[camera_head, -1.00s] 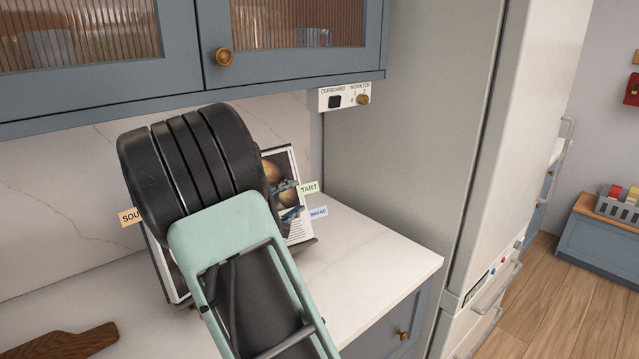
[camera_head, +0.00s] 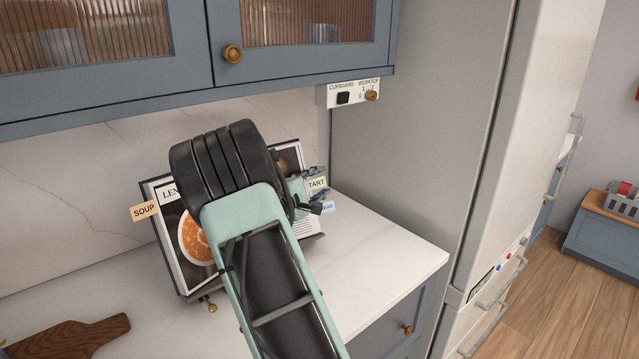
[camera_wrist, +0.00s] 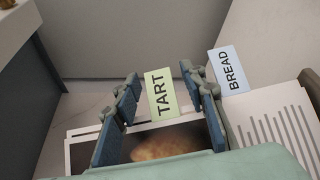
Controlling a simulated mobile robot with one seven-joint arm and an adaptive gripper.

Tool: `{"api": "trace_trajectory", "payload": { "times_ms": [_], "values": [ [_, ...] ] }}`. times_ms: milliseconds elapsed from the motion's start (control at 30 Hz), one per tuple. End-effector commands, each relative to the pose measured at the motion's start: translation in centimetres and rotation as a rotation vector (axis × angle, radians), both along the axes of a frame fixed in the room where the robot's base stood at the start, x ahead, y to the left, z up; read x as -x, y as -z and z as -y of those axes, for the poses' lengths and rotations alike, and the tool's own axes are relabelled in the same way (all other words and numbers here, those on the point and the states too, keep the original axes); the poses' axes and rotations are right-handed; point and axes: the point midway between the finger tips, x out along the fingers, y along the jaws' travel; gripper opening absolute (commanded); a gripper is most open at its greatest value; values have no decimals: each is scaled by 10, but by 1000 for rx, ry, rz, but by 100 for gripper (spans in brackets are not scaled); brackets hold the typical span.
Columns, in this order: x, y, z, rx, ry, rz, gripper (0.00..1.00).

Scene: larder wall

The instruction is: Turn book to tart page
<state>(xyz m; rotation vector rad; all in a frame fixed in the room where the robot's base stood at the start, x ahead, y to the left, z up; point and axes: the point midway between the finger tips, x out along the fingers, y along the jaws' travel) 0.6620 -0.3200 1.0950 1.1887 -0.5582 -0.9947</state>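The cookbook stands open, leaning on a stand at the back of the worktop. Its left page (camera_head: 166,225) shows an orange soup in a bowl. My arm hides much of the middle and right page. A tan SOUP tab (camera_head: 145,211) sticks out at the left edge. The green TART tab (camera_head: 317,183) and blue BREAD tab (camera_head: 328,207) stick out at the right. My gripper (camera_head: 312,196) is at the TART tab. In the wrist view, my gripper (camera_wrist: 165,105) is open, its fingers apart on either side of the TART tab (camera_wrist: 161,93). The BREAD tab (camera_wrist: 229,70) lies outside the right finger.
A blue cupboard (camera_head: 300,60) with a brass knob hangs above the worktop. A switch panel (camera_head: 354,93) sits under its right end. A tall grey panel (camera_head: 420,130) stands to the right. A wooden board (camera_head: 75,338) lies at the front left. The worktop's right part (camera_head: 385,245) is clear.

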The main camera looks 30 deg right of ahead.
Motion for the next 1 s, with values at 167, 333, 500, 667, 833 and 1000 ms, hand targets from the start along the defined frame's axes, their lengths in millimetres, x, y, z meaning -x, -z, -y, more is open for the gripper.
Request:
{"api": "trace_trajectory", "payload": {
  "times_ms": [167,333,500,667,833,1000],
  "values": [
    [0,0,0,0,0,0,18],
    [0,0,0,0,0,0,7],
    [3,0,-2,5,11,0,7],
    [14,-3,-6,23,62,4,7],
    [36,-10,-16,60,162,10,7],
    [64,-19,-33,108,297,15,7]
  ]
}}
